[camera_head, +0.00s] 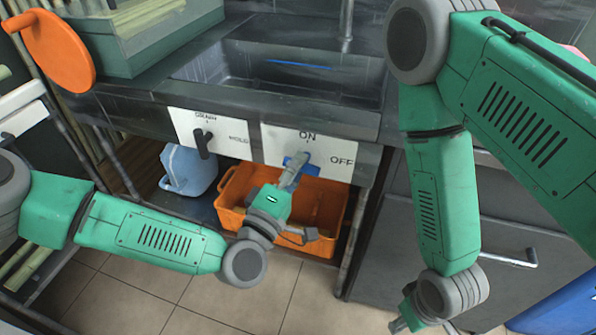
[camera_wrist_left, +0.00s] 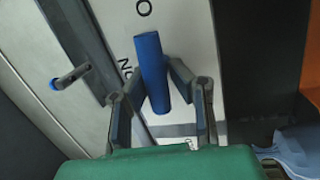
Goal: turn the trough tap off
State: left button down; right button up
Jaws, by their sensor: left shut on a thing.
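The trough tap's blue handle (camera_head: 311,169) is on a white panel (camera_head: 342,142) marked ON at the top and OFF at the right. My left gripper (camera_head: 294,170) is at the handle and hides much of it in the head view. In the left wrist view the blue handle (camera_wrist_left: 152,72) stands between the fingers of my left gripper (camera_wrist_left: 158,95), which is shut on it. Which mark the handle points to is hard to tell. My right gripper (camera_head: 405,322) is low at the bottom edge, away from the tap, its fingers mostly hidden.
A second white panel (camera_head: 228,129) with a black handle (camera_head: 203,143) is left of the tap. The sink trough (camera_head: 230,66) above holds a blue strip. Below are an orange crate (camera_head: 232,190) and a pale blue container (camera_head: 187,168). An orange wheel (camera_head: 60,50) is upper left.

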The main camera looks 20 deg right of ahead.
pick_arm(q)
jog(key=shift+s+d+n+b, duration=0.1)
jog(key=shift+n+b, duration=0.25)
jog(key=shift+n, duration=0.35)
jog(key=c, duration=1.4)
grip_release()
jog(key=shift+t, duration=0.3)
jog(key=shift+s+a+f, duration=0.15)
jog(key=shift+s+a, duration=0.1)
jog(key=shift+a, duration=0.15)
jog(key=v, duration=1.1)
